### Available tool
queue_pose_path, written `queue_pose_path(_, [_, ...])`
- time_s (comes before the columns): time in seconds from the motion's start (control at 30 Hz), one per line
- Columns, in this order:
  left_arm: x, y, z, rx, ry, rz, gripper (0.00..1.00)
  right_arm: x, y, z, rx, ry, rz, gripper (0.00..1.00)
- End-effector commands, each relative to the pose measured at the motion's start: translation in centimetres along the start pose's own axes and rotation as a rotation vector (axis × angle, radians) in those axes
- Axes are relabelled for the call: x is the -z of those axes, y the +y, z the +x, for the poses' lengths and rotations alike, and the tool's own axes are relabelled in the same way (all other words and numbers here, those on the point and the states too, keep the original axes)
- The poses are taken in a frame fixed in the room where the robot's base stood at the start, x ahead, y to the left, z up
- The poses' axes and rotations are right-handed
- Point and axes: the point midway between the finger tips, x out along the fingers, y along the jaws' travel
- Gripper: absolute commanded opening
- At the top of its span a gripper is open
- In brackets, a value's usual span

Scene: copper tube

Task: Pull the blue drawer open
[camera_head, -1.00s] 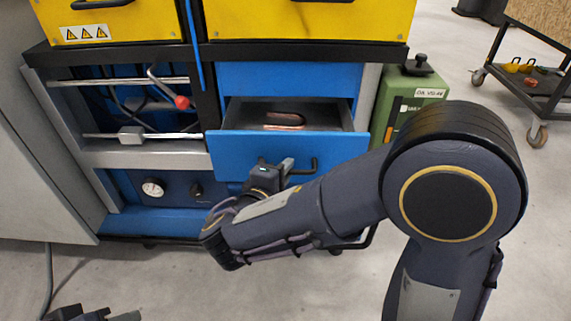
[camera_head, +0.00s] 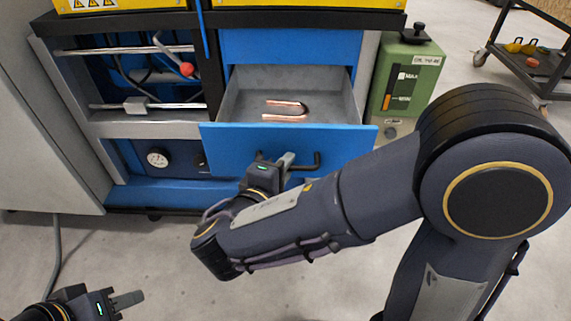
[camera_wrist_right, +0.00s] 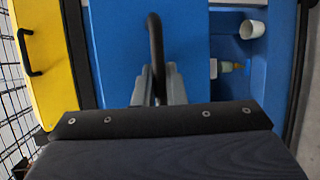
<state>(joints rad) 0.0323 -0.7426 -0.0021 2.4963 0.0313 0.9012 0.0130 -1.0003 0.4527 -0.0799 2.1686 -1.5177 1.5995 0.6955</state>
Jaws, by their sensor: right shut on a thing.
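The blue drawer (camera_head: 238,148) is pulled well out of the cabinet in the head view. A bent copper tube (camera_head: 288,112) lies inside on its grey floor. My right gripper (camera_head: 287,168) is at the drawer's black handle (camera_head: 316,162), on its left part. In the right wrist view the gripper fingers (camera_wrist_right: 158,86) are closed around the black handle (camera_wrist_right: 155,45), with the blue drawer front (camera_wrist_right: 190,35) behind it. My left gripper (camera_head: 128,300) is low at the left, away from the drawer; whether its fingers are apart is unclear.
A green oil container (camera_head: 408,80) stands right of the cabinet. A dark cart (camera_head: 530,70) is at the far right. A red-knobbed lever (camera_head: 187,69) and a gauge (camera_head: 157,158) are left of the drawer. Grey floor (camera_head: 130,250) in front is clear.

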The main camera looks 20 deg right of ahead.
Motion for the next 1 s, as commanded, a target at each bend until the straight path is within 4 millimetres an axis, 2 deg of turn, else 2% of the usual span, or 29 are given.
queue_pose_path(0.03, [0.0,0.0,0.0,0.000,0.000,0.000,0.36,0.0,-0.1,0.0,0.001,0.000,-0.001,0.00])
queue_pose_path(0.07, [0.0,0.0,0.0,0.000,0.000,0.000,0.36,0.0,-0.1,0.0,0.001,0.000,-0.001,0.12])
queue_pose_path(0.23, [0.0,0.0,0.0,0.000,0.000,0.000,0.36,0.0,-0.1,0.0,0.001,0.000,-0.001,0.33])
queue_pose_path(0.57, [0.1,0.1,-0.1,0.000,0.000,0.000,0.36,0.1,0.1,-0.5,-0.001,0.002,-0.001,0.33])
queue_pose_path(1.0, [0.7,0.7,-1.4,0.000,0.000,0.000,0.36,0.1,0.1,-7.0,0.000,0.003,-0.001,0.33])
